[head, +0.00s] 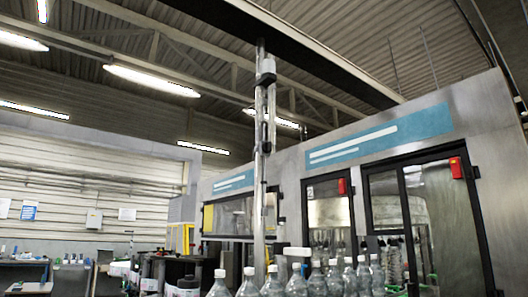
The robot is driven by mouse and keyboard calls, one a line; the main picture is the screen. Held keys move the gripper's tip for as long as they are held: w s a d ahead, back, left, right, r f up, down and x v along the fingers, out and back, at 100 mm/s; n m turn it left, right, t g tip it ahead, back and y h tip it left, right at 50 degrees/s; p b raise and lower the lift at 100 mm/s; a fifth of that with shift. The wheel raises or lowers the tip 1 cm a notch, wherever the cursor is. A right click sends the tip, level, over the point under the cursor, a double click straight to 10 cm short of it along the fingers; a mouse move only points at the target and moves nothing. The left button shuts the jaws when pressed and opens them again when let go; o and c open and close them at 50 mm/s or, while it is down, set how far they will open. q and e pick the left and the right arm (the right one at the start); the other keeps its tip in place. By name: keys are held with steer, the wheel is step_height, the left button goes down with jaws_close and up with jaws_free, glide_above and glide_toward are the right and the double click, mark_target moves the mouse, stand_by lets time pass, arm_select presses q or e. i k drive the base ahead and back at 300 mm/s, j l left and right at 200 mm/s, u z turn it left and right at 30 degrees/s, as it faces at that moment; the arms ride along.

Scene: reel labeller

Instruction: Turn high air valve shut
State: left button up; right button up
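A tall metal post (259,200) rises in the middle of the head view, behind the row of bottles. Near its top is a fitting (267,68) with a pale body and a dark part under it; thin pipes run down from it. This may be the air valve, but it is too small to tell its handle or whether it is open or shut. Neither of my grippers is in view.
Clear bottles with white caps (220,273) stand in a row at the bottom centre. A large grey machine (470,110) with glass doors and red door switches (457,167) fills the right. A workbench (25,263) is at the far left.

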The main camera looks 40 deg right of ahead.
mark_target(266, 147)
steer(key=k+l+u, duration=0.1)
steer(key=l, duration=0.9)
steer(key=k+l+u, duration=0.15)
steer(key=l, duration=0.35)
steer(key=k+l, duration=0.15)
steer(key=l, duration=0.3)
steer(key=i+u, duration=0.05)
